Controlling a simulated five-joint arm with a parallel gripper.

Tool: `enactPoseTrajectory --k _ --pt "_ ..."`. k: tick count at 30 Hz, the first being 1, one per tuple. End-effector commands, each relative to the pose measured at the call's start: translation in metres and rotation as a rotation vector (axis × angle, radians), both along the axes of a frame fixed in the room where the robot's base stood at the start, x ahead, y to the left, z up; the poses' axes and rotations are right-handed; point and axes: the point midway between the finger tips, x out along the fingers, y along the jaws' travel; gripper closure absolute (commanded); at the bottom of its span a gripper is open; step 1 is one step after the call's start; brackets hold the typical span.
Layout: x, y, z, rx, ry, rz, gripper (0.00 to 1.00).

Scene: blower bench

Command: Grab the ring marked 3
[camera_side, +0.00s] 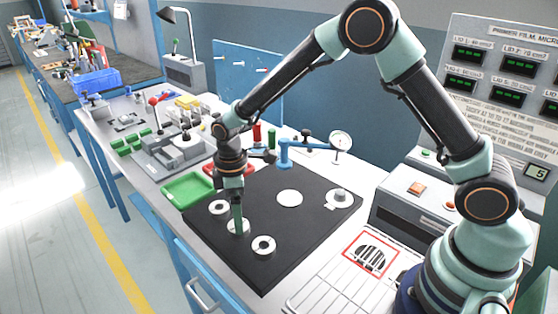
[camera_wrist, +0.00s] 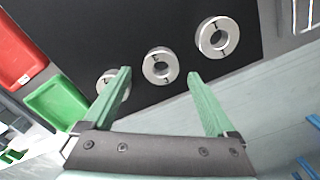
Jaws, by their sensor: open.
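Three metal rings lie in a row on the black mat (camera_side: 300,232). My gripper (camera_side: 238,226) points down at the middle ring. In the wrist view my gripper (camera_wrist: 159,74) is open, with the middle ring between its fingertips. Contact cannot be told.
A green tray (camera_side: 187,190) and a red tray (camera_side: 210,169) sit left of and behind the mat. A white disc (camera_side: 289,198), a stepped metal piece (camera_side: 341,194) and a dial gauge (camera_side: 341,140) on a blue stand are farther back. The mat's front right is clear.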

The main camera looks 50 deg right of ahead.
Motion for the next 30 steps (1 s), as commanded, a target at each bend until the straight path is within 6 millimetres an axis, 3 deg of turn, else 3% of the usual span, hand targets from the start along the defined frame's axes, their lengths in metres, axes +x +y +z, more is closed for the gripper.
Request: enactPoseTrajectory --k 6,15,17,22,23,30 --pt "-0.002 0.001 -0.029 -0.001 0.003 0.000 0.09" --pt "-0.002 0.001 -0.033 0.001 -0.001 0.000 0.09" --pt "-0.002 0.001 -0.033 0.000 0.000 -0.001 0.28" --pt "-0.002 0.001 -0.033 0.000 0.000 -0.001 0.93" --pt "-0.002 0.001 -0.033 0.000 0.000 -0.001 1.00" --pt "-0.001 0.001 -0.033 0.000 -0.001 -0.001 1.00"
